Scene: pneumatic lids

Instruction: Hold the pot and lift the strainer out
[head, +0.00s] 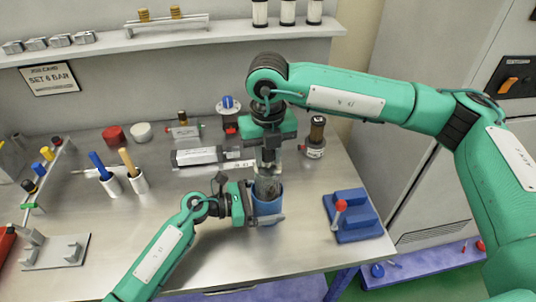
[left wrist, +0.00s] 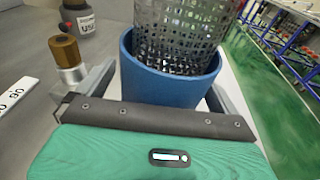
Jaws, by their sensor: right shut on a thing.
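The blue pot (head: 267,207) stands on the steel bench, and it fills the middle of the left wrist view (left wrist: 172,88). The dark mesh strainer (head: 268,187) stands upright, rising well above the pot's rim; in the left wrist view its mesh (left wrist: 187,35) has its lower end still inside the pot. My right gripper (head: 267,160) points down from above and is shut on the strainer's upper part, which it partly hides.
A blue block with a red-knobbed lever (head: 350,216) stands to the right. Cups with blue and orange handles (head: 138,182) stand left.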

